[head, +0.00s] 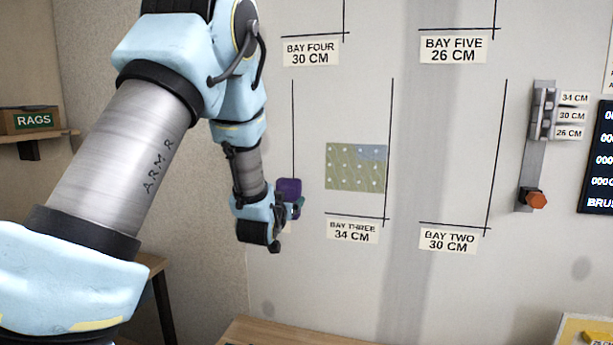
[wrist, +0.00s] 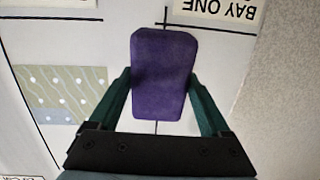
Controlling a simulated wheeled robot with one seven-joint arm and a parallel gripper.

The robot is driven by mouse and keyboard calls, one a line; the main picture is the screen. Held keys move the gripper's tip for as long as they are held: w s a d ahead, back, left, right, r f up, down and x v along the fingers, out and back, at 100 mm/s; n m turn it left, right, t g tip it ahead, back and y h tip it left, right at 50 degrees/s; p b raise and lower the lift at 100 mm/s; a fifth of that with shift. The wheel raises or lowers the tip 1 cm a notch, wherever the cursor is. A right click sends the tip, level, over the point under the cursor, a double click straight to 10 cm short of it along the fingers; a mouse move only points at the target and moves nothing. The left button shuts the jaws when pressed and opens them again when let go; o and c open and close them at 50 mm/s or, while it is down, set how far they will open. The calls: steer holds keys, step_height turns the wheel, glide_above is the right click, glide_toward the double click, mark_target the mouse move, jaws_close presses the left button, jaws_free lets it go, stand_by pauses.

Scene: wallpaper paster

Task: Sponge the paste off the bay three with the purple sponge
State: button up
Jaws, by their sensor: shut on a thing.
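The purple sponge (head: 288,189) is held between the fingers of my gripper (head: 291,207), left of bay three. In the wrist view the sponge (wrist: 163,65) stands lengthwise between the two green fingers of my gripper (wrist: 163,88). Bay three, named by its label (head: 352,231), bears a patterned patch (head: 350,172) with white dots and wavy lines. Most of the patch is yellow-green; its upper right part is blue-grey. The patch also shows at the left of the wrist view (wrist: 60,95). The sponge is beside the patch, apart from it; whether it touches the wall I cannot tell.
The bay four (head: 311,53), bay five (head: 454,50) and bay two (head: 449,240) labels are on the wall. An upside-down bay one label (wrist: 222,12) shows in the wrist view. A wooden table (head: 270,332) lies below. A slider with an orange knob (head: 536,200) hangs at right.

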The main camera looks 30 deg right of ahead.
steer(key=h, duration=0.2)
glide_toward(315, 166)
steer(key=shift+w+d+r+m, duration=0.1)
steer(key=shift+w+d+m, duration=0.3)
steer(key=shift+d, duration=0.05)
steer(key=shift+a+f+b, duration=0.1)
steer(key=shift+f+b, duration=0.1)
steer(key=shift+b, duration=0.45)
steer(key=shift+x, duration=1.3)
steer(key=shift+x, duration=1.2)
stand_by(0.6)
steer(key=shift+s+r, duration=0.1)
stand_by(1.0)
steer(key=shift+s+d, duration=0.95)
steer(key=shift+d, duration=0.1)
steer(key=shift+s+d, duration=1.75)
steer(key=shift+d, duration=0.05)
